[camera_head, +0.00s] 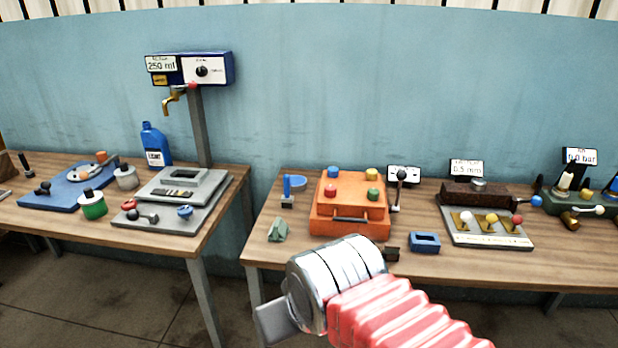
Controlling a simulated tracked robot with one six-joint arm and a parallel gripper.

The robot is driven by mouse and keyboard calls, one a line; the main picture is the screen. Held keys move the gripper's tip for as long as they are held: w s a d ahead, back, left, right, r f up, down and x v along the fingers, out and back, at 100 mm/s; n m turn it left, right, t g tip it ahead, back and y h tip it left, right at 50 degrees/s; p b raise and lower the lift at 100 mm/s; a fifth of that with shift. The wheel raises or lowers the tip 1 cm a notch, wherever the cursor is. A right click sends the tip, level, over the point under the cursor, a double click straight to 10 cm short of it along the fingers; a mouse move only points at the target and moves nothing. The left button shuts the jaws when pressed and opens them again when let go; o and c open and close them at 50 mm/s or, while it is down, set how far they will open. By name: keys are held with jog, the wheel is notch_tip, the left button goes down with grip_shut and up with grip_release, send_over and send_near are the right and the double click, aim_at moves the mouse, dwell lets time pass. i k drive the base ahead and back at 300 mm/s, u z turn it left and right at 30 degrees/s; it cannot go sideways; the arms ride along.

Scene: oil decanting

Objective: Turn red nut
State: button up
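An orange box (349,222) stands on the right table with a blue, a yellow, a red and a green nut-like cap on its top. The red nut (331,191) sits at the front left of that top, left of the green one (374,194). My arm's silver end section with my gripper (275,318) is in the foreground, below and in front of the box and apart from the red nut. The fingertips do not show clearly, so I cannot tell whether it is open or what is between the fingers.
A small grey-green block (278,230), a blue holder (425,243) and a dark block (391,254) lie near the box. A lever panel (487,238) stands to the right. The left table carries a scale (160,219), a blue bottle (156,150) and a dispenser (203,69). A gap separates the tables.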

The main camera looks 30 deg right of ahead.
aim_at(330, 191)
jog(key=z, duration=0.25)
jog(key=i, duration=1.05)
jog(key=z, duration=0.55)
